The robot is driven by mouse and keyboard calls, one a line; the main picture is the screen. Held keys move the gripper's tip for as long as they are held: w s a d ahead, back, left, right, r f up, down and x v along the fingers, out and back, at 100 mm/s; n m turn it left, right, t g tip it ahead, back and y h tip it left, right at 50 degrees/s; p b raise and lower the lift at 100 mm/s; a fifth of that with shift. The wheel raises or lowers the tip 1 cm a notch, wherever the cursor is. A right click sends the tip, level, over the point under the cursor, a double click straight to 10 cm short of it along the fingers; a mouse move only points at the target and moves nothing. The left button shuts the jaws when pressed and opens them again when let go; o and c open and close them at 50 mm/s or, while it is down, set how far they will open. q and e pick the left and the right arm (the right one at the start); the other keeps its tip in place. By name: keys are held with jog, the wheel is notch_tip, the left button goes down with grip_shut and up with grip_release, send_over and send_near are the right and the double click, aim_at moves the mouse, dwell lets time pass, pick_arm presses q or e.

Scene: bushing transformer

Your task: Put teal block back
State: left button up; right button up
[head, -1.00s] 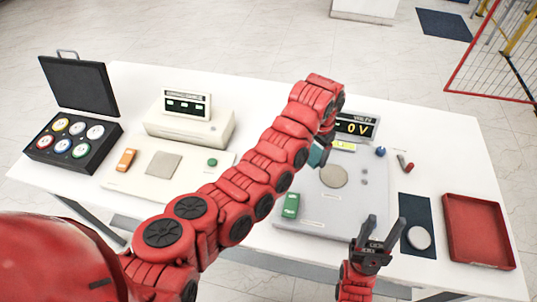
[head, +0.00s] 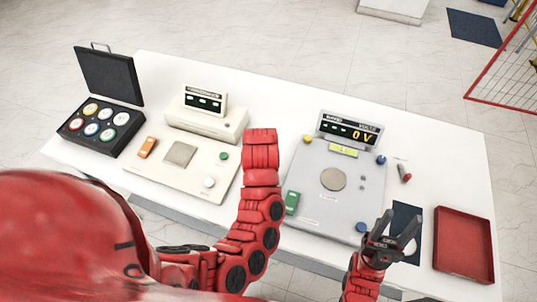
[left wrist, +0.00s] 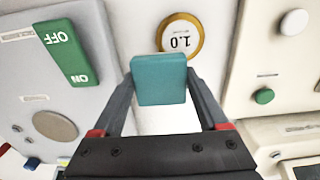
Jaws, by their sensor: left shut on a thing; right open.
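The teal block (left wrist: 160,80) is between the fingertips of my left gripper (left wrist: 159,92) in the left wrist view. That gripper is shut on it. In the head view my left arm hides the left gripper and the block. A yellow-ringed round weight marked 1.0 (left wrist: 181,38) lies beyond the block in the left wrist view, on the white table between the grey and beige panels. My right gripper (head: 391,226) is open and empty over the dark mat (head: 407,219) at the right.
The grey panel (head: 310,190) has a green switch (head: 292,202) and a volt display (head: 350,129). The beige panel (head: 216,172) with a scale-like unit stands left of it. An open black case (head: 98,131) holds several round weights. A red tray (head: 463,245) is at the right.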

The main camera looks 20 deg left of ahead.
pick_arm(q)
jog(key=w, duration=0.2)
jog(key=w+a+b, duration=0.1)
jog(key=w, duration=0.1)
jog(key=shift+f, duration=0.35)
jog(key=w+b, duration=0.2)
jog(key=w, duration=0.1)
jog(key=w+a+b, duration=0.1)
jog(key=w+b, duration=0.1)
jog(key=b, duration=0.1)
jog(key=w+b, duration=0.2)
jog(key=w, duration=0.1)
jog(key=shift+w+a+f+b, duration=0.2)
jog(key=shift+w+f+b, duration=0.1)
jog(key=shift+w+f, duration=0.1)
jog(key=shift+w+a, duration=0.1)
jog(key=shift+w, duration=0.25)
notch_tip(320, 180, down, 2)
jog(key=shift+f+p, duration=0.1)
jog(key=shift+p, duration=0.85)
jog(key=shift+f, duration=0.55)
jog(key=shift+f, duration=0.1)
